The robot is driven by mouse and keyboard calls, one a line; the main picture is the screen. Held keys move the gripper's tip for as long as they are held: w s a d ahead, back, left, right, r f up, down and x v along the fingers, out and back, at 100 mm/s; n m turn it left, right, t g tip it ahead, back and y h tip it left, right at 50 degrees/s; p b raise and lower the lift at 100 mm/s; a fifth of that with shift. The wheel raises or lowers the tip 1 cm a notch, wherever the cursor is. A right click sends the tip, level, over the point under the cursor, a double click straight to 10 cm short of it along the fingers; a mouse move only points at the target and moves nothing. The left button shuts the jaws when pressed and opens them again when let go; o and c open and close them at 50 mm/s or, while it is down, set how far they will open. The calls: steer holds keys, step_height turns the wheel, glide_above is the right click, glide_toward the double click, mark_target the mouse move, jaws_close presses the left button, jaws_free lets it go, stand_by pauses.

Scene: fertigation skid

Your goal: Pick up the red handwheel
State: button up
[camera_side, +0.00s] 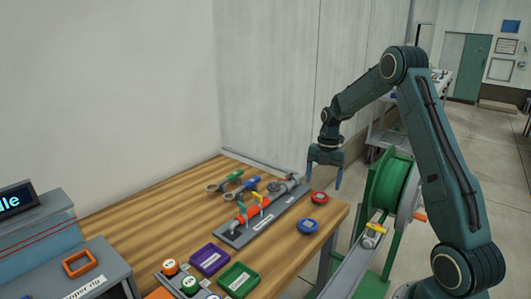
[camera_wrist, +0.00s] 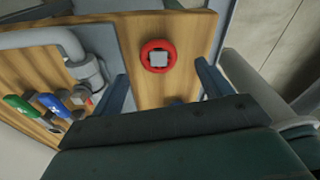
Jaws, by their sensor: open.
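The red handwheel (camera_side: 319,198) lies on the wooden bench near its right edge, beside the pipe assembly. In the wrist view the handwheel (camera_wrist: 158,56) is a red ring with a grey square centre, lying flat. My gripper (camera_side: 324,182) is open and empty, with its fingers pointing down, above the bench close to the handwheel. In the wrist view the fingers of my gripper (camera_wrist: 162,82) stand apart, and the handwheel shows beyond them, between their lines. Nothing covers the handwheel.
A blue handwheel (camera_side: 307,226) lies nearer the front. The grey pipe assembly (camera_side: 262,215) with coloured valve handles stands to the left. Purple (camera_side: 209,260) and green (camera_side: 239,279) trays sit at the bench front. A green hose reel (camera_side: 388,185) stands right of the bench.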

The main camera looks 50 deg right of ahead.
mark_target(320, 195)
steer(key=shift+a+f, duration=0.2)
steer(key=shift+f, duration=1.05)
steer(key=shift+a+f, duration=0.15)
steer(key=shift+f, duration=1.1)
steer(key=shift+w, duration=0.1)
steer(key=c, duration=1.1)
